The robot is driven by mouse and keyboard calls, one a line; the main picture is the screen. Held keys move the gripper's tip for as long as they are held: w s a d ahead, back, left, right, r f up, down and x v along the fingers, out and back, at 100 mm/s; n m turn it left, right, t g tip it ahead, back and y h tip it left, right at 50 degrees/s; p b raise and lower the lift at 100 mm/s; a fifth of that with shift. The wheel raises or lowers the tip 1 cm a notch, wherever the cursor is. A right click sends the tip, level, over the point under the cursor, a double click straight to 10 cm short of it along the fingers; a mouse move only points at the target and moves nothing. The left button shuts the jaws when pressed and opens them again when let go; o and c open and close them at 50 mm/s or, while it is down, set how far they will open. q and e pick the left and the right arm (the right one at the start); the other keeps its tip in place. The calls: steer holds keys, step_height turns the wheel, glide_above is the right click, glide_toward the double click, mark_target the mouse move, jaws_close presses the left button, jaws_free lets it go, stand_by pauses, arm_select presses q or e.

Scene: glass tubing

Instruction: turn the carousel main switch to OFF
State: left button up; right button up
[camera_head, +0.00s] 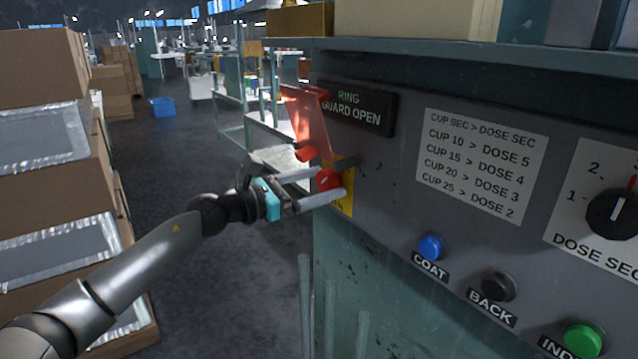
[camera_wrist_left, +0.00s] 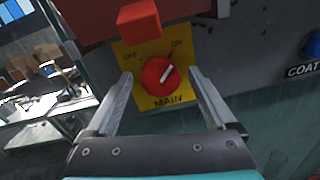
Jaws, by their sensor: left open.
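The main switch is a round red knob (camera_head: 327,180) on a yellow plate (camera_head: 346,204) at the left end of the grey panel. In the left wrist view the knob (camera_wrist_left: 160,76) has a white pointer line slanting up right, toward the ON mark; OFF is at the upper left. A red cover (camera_head: 309,118) stands raised above the knob, and its red block (camera_wrist_left: 139,18) shows in the left wrist view. My left gripper (camera_head: 330,184) is open, its fingers on either side of the knob; I cannot tell whether they touch it. My right gripper is not in view.
The panel carries a "RING GUARD OPEN" sign (camera_head: 352,107), a blue COAT button (camera_head: 431,247), a black BACK button (camera_head: 498,285), a green button (camera_head: 582,340) and a black dose dial (camera_head: 612,213). Stacked cartons (camera_head: 45,70) stand at the left. Open floor lies between.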

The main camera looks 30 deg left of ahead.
arm_select(q)
steer(key=shift+c, duration=0.3)
steer(key=c, duration=1.3)
steer(key=shift+n, duration=0.4)
steer(key=n+p, duration=0.2)
steer(key=n, duration=0.1)
steer(key=shift+n, duration=0.3)
steer(key=n+p, duration=0.2)
steer(key=n, duration=0.2)
steer(key=shift+n, duration=0.4)
steer(key=n+p, duration=0.3)
steer(key=n, duration=0.1)
steer(key=shift+d+r+n+t, duration=0.1)
steer(key=shift+n+t, duration=0.3)
steer(key=shift+n+y+p, duration=0.4)
steer(key=shift+n+p, duration=1.05)
steer(key=shift+n, duration=0.85)
